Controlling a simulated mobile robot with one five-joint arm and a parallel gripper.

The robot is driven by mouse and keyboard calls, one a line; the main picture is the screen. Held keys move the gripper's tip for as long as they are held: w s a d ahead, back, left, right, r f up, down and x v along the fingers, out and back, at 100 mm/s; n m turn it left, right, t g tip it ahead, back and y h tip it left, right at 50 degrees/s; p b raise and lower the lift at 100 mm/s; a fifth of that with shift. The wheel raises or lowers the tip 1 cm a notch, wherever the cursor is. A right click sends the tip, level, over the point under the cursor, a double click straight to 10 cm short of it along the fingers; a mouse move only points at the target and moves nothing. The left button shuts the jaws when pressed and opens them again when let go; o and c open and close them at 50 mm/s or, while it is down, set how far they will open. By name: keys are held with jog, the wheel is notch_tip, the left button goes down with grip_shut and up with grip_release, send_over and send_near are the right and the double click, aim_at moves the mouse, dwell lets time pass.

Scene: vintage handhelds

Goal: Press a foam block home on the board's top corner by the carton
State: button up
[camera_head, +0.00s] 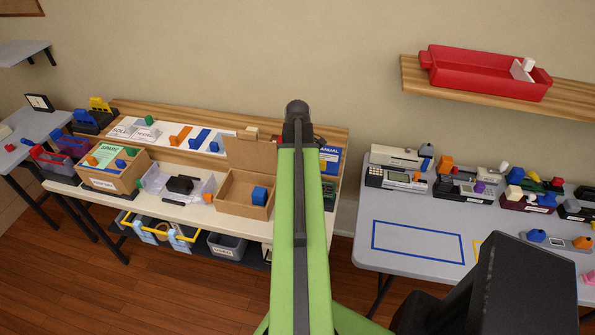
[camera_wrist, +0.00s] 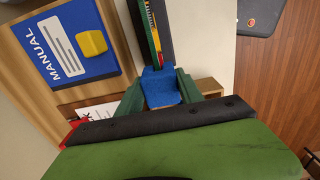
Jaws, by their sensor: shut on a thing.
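In the wrist view my gripper (camera_wrist: 160,92) has its green fingers closed on both sides of a blue foam block (camera_wrist: 161,84). The block is at the near end of a long dark board (camera_wrist: 136,20) with a coloured strip along it. The block and the board's end meet in the picture; I cannot tell whether the block is fully seated. In the head view my green arm hides my gripper and the held block. The open cardboard carton (camera_head: 232,207) stands left of my arm, with another blue block (camera_head: 259,195) in it.
In the wrist view a blue manual (camera_wrist: 62,45) with a yellow block (camera_wrist: 91,43) lies left of the board. A second carton (camera_head: 118,176) and a clear tray (camera_head: 207,189) stand farther left. The grey table (camera_head: 385,222) at right holds several handhelds.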

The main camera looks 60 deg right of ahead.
jog(key=shift+f+b, duration=0.65)
jog(key=shift+f, duration=0.1)
jog(key=shift+s+d, duration=0.1)
jog(key=shift+s, duration=0.15)
dwell(0.7)
jog(key=o, duration=1.1)
jog(key=shift+c, duration=0.2)
jog(key=shift+r, duration=0.1)
notch_tip(320, 180, up, 6)
jog(key=p, duration=0.6)
